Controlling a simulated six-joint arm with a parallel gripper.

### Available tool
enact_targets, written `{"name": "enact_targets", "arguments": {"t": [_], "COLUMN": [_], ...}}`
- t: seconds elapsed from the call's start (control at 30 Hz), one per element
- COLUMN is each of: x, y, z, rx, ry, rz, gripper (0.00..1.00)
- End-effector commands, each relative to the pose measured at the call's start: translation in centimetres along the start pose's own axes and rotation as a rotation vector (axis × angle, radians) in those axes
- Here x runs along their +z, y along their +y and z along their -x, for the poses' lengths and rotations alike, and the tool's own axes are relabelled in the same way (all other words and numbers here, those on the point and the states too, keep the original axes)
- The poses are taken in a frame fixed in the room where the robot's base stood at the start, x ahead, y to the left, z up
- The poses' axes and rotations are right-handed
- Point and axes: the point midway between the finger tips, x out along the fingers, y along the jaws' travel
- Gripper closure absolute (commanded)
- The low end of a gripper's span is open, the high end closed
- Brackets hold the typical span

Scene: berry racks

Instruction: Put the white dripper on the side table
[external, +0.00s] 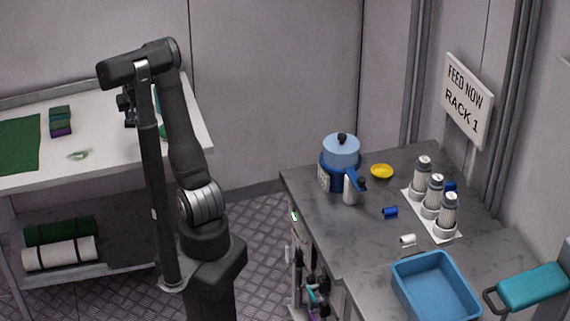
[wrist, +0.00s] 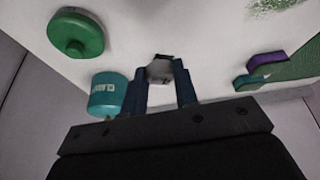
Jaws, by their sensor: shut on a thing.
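The side table (external: 97,123) is the pale-topped one at the left; its top also fills much of the wrist view (wrist: 205,45). My gripper (external: 128,112) is over its right part, pointing down. In the wrist view my gripper (wrist: 162,75) is shut on a small pale grey-white piece that looks like the white dripper (wrist: 159,69). The fingers hide its sides. Whether it touches the table top I cannot tell. In the external view my gripper and arm hide it.
A teal labelled tub (wrist: 108,95) and a round green item (wrist: 76,33) are left of the fingers; green-purple blocks (wrist: 259,70) are to the right. A green mat (external: 20,144) covers the table's left end. The right counter holds a blue tray (external: 437,287) and a blue pot (external: 341,152).

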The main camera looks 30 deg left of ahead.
Motion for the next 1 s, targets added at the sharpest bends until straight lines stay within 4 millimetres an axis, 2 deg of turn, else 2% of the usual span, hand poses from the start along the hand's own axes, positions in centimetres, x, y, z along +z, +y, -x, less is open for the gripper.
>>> {"name": "enact_targets", "arguments": {"t": [0.3, 0.5, 0.67, 0.9, 1.0], "x": [-0.5, -0.8, -0.8, 0.6, 0.7], "y": [-6.8, -9.6, -10.2, -10.1, -10.1], "z": [-4.9, -7.0, -7.6, -10.6, -11.1], "rx": [-0.002, -0.001, 0.0, 0.001, 0.0], "ry": [-0.003, -0.002, -0.001, -0.004, 0.0], "rz": [0.005, 0.002, 0.0, 0.0, -0.001], "gripper": [0.94, 0.94, 0.94, 0.94, 0.94]}}
